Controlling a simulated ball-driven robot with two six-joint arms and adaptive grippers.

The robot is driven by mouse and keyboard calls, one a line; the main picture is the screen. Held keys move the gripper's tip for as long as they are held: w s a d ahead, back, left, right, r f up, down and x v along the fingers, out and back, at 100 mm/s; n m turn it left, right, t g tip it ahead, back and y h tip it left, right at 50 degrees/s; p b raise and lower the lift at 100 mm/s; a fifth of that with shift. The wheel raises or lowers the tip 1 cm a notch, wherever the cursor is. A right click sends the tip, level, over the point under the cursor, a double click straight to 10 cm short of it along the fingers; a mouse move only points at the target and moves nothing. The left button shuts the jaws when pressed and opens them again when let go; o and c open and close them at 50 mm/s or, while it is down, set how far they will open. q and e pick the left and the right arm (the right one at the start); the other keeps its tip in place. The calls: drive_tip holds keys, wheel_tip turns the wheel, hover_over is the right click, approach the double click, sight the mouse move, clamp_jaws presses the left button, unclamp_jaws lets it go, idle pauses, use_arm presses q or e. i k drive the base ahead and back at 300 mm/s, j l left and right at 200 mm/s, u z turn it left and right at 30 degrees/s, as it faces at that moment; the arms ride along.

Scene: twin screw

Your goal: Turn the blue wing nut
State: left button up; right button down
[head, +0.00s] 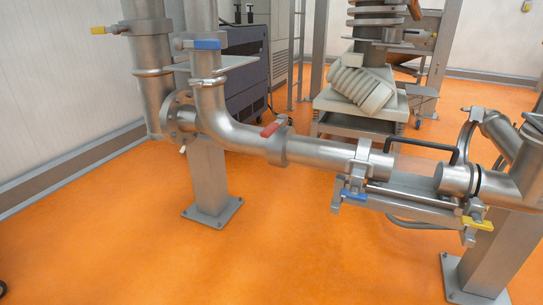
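A blue wing nut (353,195) sits low on the metal clamp near the open end of the left horizontal pipe (325,155), right of the picture's centre. A yellow wing nut (477,223) sits on the matching clamp at the right pipe end (455,178). A gap separates the two pipe ends, with a metal carriage and rods below. Neither of my grippers is in view, and nothing is seen touching the blue wing nut.
A black bar handle (422,146) stands above the gap. A red handle (271,129) is on the pipe; another blue handle (207,44) is higher up. Metal posts (210,180) support the pipes. The orange floor (190,260) in front is largely clear.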

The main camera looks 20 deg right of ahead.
sight(354, 195)
drive_tip(key=z, duration=1.25)
